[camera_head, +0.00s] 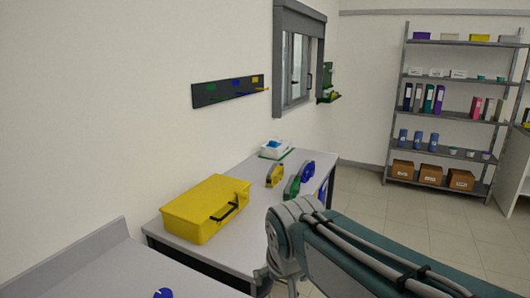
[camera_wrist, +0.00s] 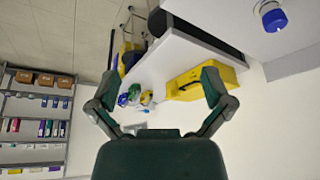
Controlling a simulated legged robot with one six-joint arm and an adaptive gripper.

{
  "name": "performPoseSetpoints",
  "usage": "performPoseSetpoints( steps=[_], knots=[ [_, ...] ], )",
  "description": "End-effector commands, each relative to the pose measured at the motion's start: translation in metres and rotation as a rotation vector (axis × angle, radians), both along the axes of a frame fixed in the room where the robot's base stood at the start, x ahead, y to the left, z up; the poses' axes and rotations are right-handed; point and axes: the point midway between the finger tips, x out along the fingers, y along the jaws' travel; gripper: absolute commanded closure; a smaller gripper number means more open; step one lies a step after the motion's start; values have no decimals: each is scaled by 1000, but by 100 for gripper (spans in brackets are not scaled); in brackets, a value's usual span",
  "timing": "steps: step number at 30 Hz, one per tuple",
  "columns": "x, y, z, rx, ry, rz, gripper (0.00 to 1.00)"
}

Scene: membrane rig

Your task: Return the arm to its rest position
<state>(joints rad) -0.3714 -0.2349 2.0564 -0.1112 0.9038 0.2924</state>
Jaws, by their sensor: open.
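My gripper (camera_wrist: 160,82) shows in the wrist view, its two dark green fingers spread wide apart with nothing between them. It is open and empty. In the head view my arm's grey and teal links fill the lower right, and the gripper itself is not seen there. The wrist view appears upside down, with the bench and the yellow case (camera_wrist: 205,80) beyond the fingers. I cannot tell the exact distance from the fingers to them.
The yellow case (camera_head: 205,208) lies on the grey bench (camera_head: 250,255), beside yellow (camera_head: 274,176), green (camera_head: 292,188) and blue (camera_head: 307,171) round items. A blue-topped object (camera_wrist: 272,16) stands on the nearer surface. Shelving (camera_head: 440,112) stands at the back right, beyond clear floor.

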Motion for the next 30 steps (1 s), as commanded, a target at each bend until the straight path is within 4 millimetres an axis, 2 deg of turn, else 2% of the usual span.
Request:
performPoseSetpoints(
  steps=[1, 6, 12, 15, 21, 30],
  knots=[
    [-11, -17, 1, 3, -8, -18, 0],
    [-49, -62, -3, 2, -24, -57, 0],
    [-96, -101, -18, -1, -46, -101, 0],
    [-116, -114, -27, -4, -56, -117, 0],
    [-135, -125, -39, -8, -65, -134, 0],
    [-137, -125, -40, -9, -65, -134, 0]
  ],
)
